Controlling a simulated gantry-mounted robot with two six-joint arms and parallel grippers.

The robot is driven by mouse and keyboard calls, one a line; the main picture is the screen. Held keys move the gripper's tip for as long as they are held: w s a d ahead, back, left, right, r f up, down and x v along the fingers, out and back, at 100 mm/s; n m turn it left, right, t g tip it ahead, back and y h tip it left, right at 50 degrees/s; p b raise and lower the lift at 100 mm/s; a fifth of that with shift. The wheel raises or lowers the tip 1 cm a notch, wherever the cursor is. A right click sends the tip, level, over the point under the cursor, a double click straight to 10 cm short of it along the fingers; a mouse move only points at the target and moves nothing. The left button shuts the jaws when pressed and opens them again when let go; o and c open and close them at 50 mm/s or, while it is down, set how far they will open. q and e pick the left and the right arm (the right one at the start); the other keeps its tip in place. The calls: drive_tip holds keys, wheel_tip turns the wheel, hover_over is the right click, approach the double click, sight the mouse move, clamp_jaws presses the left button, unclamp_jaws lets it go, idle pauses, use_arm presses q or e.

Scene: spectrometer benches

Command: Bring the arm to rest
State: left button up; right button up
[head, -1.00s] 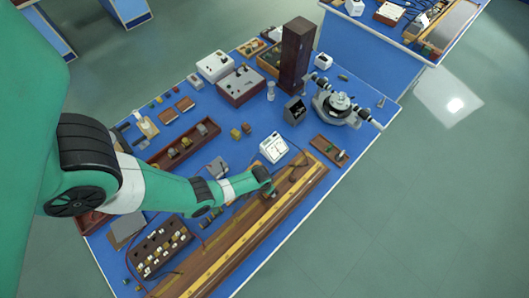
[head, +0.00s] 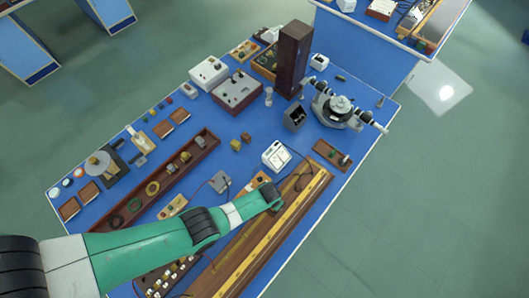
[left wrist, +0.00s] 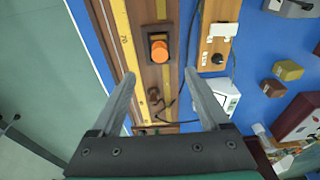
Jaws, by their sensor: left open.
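My left arm comes in from the lower left in the head view. Its left gripper (head: 277,203) is over the long wooden board with the yellow scale (head: 262,240), near the upper part of that board. In the left wrist view the left gripper (left wrist: 160,74) has its two fingers spread wide with nothing between them. An orange knob (left wrist: 159,50) on a dark block shows on the board beyond the fingertips, apart from them. The fingers in the head view are too small to make out. My right gripper is in no view.
A white meter (head: 276,156) stands close by the gripper. A long wooden tray (head: 160,190) and a plug box (head: 170,275) flank the arm. A tall dark column (head: 293,60) and a spectrometer (head: 340,108) stand farther back. Open floor (head: 410,220) lies to the right.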

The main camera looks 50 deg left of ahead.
use_arm(q)
drive_tip(key=shift+d, duration=0.1)
drive_tip(key=shift+w, duration=0.1)
idle(0.5)
drive_tip(key=w+r+t, duration=0.6)
drive_tip(key=w+r, duration=1.3)
drive_tip(key=w+a+r+t+h, duration=0.1)
drive_tip(key=w+r+t, duration=0.25)
drive_tip(key=r, duration=1.05)
drive_tip(key=w+a+r+t, duration=0.1)
drive_tip(key=w+r+t, duration=0.25)
drive_tip(key=r, duration=1.05)
drive_tip(key=s+r+t, duration=0.3)
drive_tip(key=r, duration=0.8)
drive_tip(key=s+r+t, duration=0.3)
drive_tip(key=s+r, duration=0.1)
drive_tip(key=r, duration=0.7)
drive_tip(key=s+a+r+m+t+h, duration=0.1)
drive_tip(key=s+r+t, duration=0.5)
drive_tip(key=s+r, duration=0.9)
drive_tip(key=s, duration=0.2)
drive_tip(key=shift+s+a+r+m+t, duration=0.2)
drive_tip(key=shift+s+a+m+t, duration=0.1)
drive_tip(key=shift+s+a+t, duration=0.1)
